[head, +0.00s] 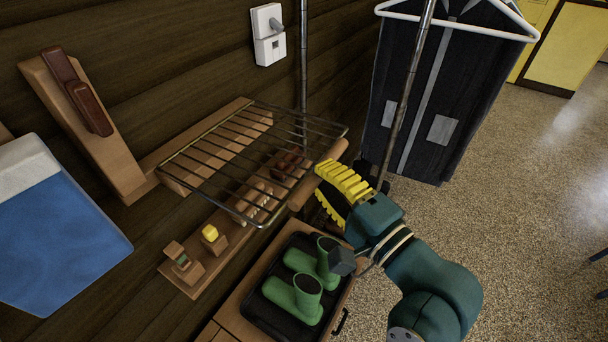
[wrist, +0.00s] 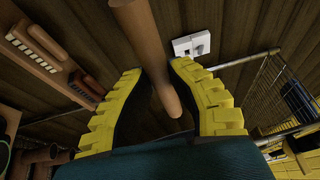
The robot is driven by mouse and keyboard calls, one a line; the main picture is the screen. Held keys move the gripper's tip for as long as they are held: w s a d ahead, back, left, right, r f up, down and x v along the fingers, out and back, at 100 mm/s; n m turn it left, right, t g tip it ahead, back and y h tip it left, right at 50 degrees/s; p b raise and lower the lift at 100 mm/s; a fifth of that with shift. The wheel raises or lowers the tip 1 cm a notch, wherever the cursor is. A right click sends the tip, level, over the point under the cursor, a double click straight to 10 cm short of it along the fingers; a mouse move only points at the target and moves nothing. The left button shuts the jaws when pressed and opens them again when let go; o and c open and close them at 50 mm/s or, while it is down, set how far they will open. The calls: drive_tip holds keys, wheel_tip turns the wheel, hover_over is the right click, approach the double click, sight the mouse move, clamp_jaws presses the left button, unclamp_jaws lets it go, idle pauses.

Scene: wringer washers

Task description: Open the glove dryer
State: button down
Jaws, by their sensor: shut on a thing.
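A wire rack (head: 250,155) with thin metal bars stands out from a wooden board (head: 225,140) on the wall; it looks like the glove dryer. A rounded wooden bar (head: 318,173) lies along its front right end. My gripper (head: 320,180), with yellow ribbed fingers, is at this bar. In the wrist view, the wooden bar (wrist: 150,50) runs between the two fingers, and my gripper (wrist: 158,72) is shut on it. The rack also shows at the right of the wrist view (wrist: 268,80). The far side of the grip is partly hidden in the head view.
Below the rack are a wooden shelf (head: 195,278) with small blocks and a black tray (head: 262,312) with green boots (head: 293,298). A metal pole (head: 408,95) rises close behind my gripper. A dark garment (head: 440,90) hangs at the back. Open floor lies right.

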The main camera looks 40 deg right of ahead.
drive_tip(key=shift+w+f+b, duration=0.1)
drive_tip(key=shift+f+b, duration=0.2)
drive_tip(key=shift+f, duration=0.9)
drive_tip(key=c, duration=0.9)
unclamp_jaws()
drive_tip(key=shift+w, duration=0.1)
drive_tip(key=shift+r, duration=0.25)
drive_tip(key=s, duration=0.4)
drive_tip(key=s+a, duration=0.1)
drive_tip(key=s, duration=0.3)
drive_tip(key=s+f, duration=0.1)
drive_tip(key=s, duration=0.3)
drive_tip(key=shift+a, duration=0.3)
